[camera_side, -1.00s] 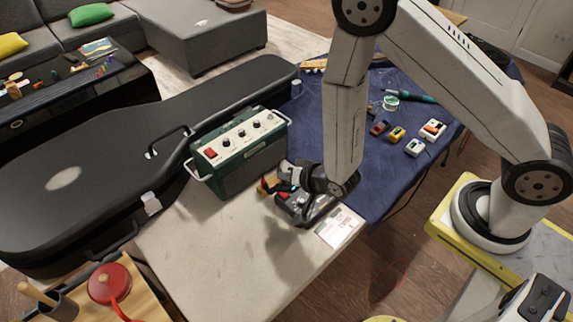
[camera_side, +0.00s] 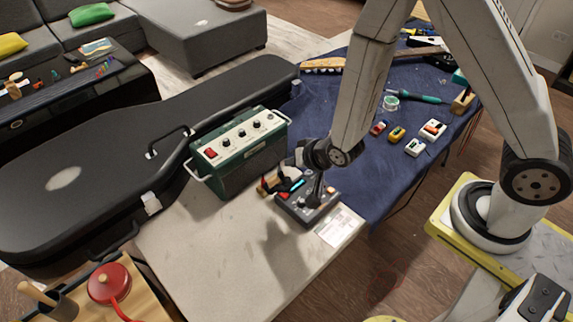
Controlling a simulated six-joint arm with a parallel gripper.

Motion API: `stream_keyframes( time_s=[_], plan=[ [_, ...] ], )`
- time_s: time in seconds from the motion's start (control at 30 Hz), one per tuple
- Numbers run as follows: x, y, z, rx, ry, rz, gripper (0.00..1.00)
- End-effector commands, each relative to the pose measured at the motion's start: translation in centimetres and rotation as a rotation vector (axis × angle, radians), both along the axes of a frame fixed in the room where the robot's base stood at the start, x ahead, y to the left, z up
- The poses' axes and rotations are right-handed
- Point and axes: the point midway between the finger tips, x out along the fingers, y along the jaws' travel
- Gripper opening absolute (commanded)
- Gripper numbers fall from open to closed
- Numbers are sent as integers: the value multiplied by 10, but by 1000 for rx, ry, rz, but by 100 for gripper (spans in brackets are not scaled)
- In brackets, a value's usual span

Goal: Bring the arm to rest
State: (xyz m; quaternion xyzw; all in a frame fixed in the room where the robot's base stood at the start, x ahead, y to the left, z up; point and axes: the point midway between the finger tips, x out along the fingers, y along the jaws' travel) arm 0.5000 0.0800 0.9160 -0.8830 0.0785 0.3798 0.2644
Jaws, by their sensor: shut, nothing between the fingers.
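My gripper (camera_side: 316,192) is over the dark grey device with small coloured parts (camera_side: 303,207) on the light tabletop. It points down at the device's right part. I cannot tell from this view whether the fingertips touch it. The fingers look close together, and I see nothing held between them. My arm rises from the yellow-edged base at the right and reaches across the blue cloth.
A green amplifier (camera_side: 240,155) stands just left of the device. A black guitar case (camera_side: 100,160) lies further left. A white card (camera_side: 340,226) lies in front. Small pedals (camera_side: 414,147) and tools lie on the blue cloth (camera_side: 385,180). The front tabletop (camera_side: 220,255) is clear.

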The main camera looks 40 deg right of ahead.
Motion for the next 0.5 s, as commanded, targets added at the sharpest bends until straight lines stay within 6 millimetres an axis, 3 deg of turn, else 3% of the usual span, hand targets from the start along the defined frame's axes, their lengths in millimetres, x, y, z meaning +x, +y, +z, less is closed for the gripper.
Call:
stream_keyframes(
  time_s=[0.27,0.5],
  plan=[
    [-16,-23,39,-112,149,121,0],
    [-42,-45,71,-202,283,242,0]
  ],
)
